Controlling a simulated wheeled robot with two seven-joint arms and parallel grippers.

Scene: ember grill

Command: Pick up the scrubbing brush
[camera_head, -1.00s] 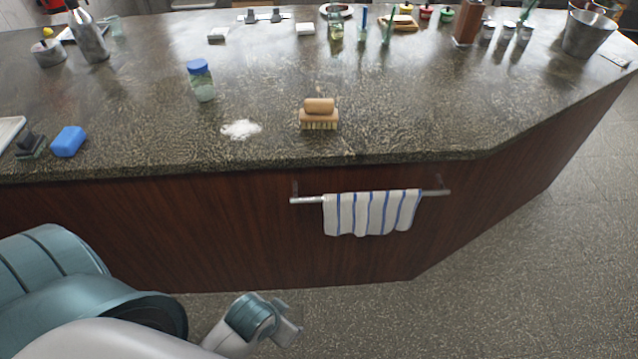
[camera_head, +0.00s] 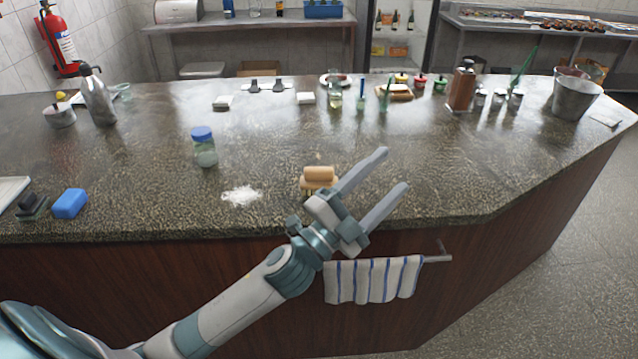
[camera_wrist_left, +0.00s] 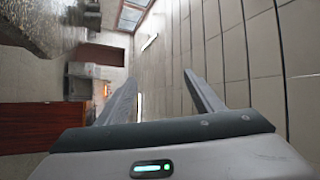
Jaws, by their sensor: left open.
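The scrubbing brush (camera_head: 319,175) has a tan wooden grip on top and sits on the dark stone counter near its front edge. Its lower right part is hidden behind my left gripper in the head view. My left gripper (camera_head: 397,168) is open and empty, in front of and to the right of the brush, with its fingers pointing up and right. In the left wrist view the open fingers (camera_wrist_left: 163,95) show with no brush between them. My right gripper is not in view.
A white powder patch (camera_head: 240,195), a blue-lidded jar (camera_head: 204,147) and a blue sponge (camera_head: 70,203) lie left of the brush on the counter (camera_head: 450,175). A striped towel (camera_head: 372,281) hangs from a rail at the front. The counter right of the brush is clear.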

